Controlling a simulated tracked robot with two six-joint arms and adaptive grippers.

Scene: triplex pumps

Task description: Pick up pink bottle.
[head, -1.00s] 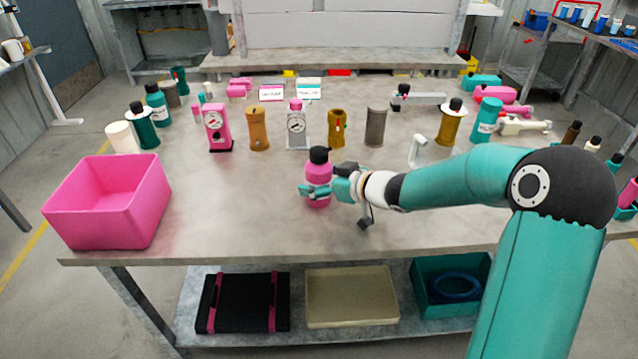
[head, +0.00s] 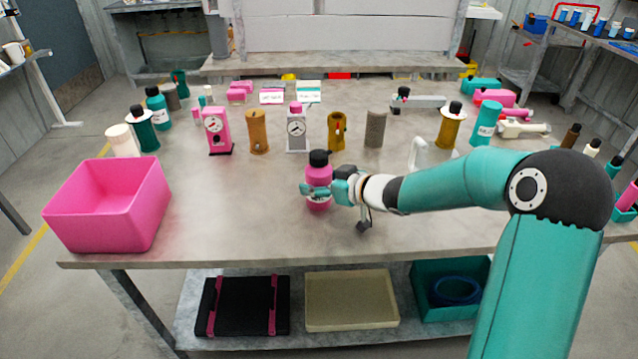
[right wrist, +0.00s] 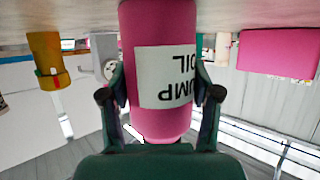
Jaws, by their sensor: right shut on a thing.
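The pink bottle (head: 319,174) with a black cap stands upright near the middle of the table (head: 250,215), towards its front. My right gripper (head: 317,191) reaches in from the right and is shut around the bottle's body. In the right wrist view, which is upside down, the bottle (right wrist: 158,35) sits between the two fingers, and its white label reads "PUMP OIL". I cannot tell whether the bottle's base touches the table. My left gripper is not in view.
An open pink bin (head: 107,215) stands at the table's left front. A row of pumps and cylinders, with a white gauge pump (head: 297,130) among them, stands behind the bottle. A white handled part (head: 425,153) is near my right arm. The table between bin and bottle is clear.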

